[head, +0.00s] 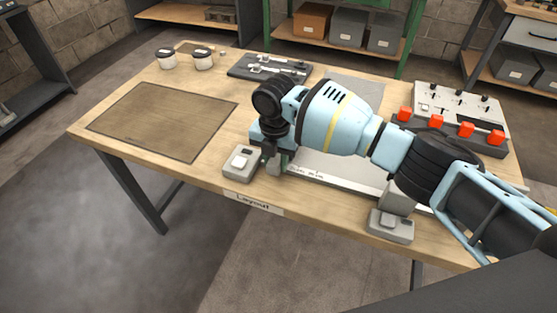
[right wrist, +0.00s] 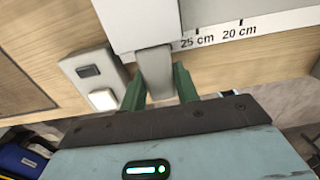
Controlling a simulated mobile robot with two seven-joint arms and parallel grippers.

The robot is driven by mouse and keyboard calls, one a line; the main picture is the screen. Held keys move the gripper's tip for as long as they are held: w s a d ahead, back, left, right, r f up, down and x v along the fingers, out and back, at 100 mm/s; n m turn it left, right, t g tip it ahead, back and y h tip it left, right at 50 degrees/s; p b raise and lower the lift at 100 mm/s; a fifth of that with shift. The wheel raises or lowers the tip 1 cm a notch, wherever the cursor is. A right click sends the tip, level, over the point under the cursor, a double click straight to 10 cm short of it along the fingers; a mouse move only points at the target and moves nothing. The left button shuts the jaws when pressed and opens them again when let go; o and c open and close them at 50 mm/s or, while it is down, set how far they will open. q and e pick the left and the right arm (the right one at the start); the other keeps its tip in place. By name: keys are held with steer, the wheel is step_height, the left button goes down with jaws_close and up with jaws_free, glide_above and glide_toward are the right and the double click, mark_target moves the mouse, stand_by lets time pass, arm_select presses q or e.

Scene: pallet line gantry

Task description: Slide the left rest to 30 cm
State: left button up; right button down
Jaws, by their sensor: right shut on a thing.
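The left rest (right wrist: 140,25) is a pale grey block with a grey tab hanging from its front edge. My right gripper (right wrist: 159,85) has its green fingers on both sides of this tab and is shut on it. The rest sits on a white scale strip (right wrist: 225,34). The 25 cm and 20 cm marks show just to its right, and the block covers the scale left of them. In the head view my right gripper (head: 275,160) is at the table's front edge, and my arm mostly hides the rest. My left gripper is not in view.
A grey box with a pale button (head: 240,163) stands just left of the rest. Another grey box (head: 391,226) is at the front right. A brown mat (head: 160,120) lies left. A panel with orange knobs (head: 455,115) stands at the back right.

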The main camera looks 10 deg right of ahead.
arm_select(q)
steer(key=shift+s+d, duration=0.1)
arm_select(e)
steer(key=shift+r, duration=0.1)
steer(key=c, duration=1.1)
jaws_free()
steer(key=shift+c, duration=0.2)
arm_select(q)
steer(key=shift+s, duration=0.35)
arm_select(e)
steer(key=shift+o, duration=0.5)
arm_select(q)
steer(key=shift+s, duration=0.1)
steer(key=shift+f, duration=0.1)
arm_select(e)
step_height(320, 180, up, 8)
steer(key=shift+f, duration=0.1)
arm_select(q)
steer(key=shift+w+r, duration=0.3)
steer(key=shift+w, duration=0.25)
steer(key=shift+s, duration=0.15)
